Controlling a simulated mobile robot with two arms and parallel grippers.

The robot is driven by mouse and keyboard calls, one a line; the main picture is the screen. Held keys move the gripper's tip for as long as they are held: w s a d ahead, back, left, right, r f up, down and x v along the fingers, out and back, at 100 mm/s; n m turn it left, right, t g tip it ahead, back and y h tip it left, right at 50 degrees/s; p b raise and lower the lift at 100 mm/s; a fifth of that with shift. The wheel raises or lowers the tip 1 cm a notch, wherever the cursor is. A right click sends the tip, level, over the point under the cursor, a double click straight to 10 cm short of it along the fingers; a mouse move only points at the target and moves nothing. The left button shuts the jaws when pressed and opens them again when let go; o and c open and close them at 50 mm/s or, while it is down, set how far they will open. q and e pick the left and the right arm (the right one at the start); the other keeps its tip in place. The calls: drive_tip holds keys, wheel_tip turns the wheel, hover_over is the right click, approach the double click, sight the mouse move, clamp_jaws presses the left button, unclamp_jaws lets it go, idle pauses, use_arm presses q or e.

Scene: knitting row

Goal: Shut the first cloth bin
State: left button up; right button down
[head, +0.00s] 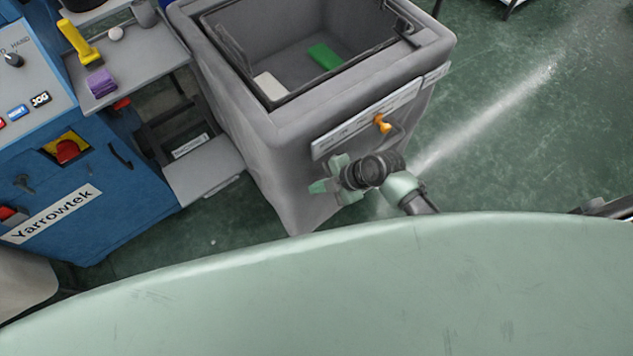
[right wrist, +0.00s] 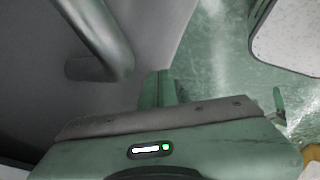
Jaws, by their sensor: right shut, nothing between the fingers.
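The grey cloth bin (head: 257,137) stands in the middle of the head view, its top open. Inside lie a green block (head: 324,56) and a cream block (head: 270,86). A dark frame runs around its mouth. Its front face carries a pale strip with an orange hook-like piece (head: 383,124). My right gripper (head: 326,178) is in front of that face, below the strip, and is shut and empty. In the right wrist view the closed fingers (right wrist: 158,88) show beside a grey surface and a thick rounded bar. Whether they touch the bin cannot be told. My left gripper is out of view.
A blue machine (head: 110,165) with a grey shelf (head: 150,55) stands left of the bin. The shelf holds a yellow tool (head: 80,42) and a purple block (head: 100,83). Green floor (head: 520,130) is open to the right of the bin.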

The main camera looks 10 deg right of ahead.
drive_tip(key=shift+w+a, duration=0.15)
drive_tip(key=shift+w, duration=0.15)
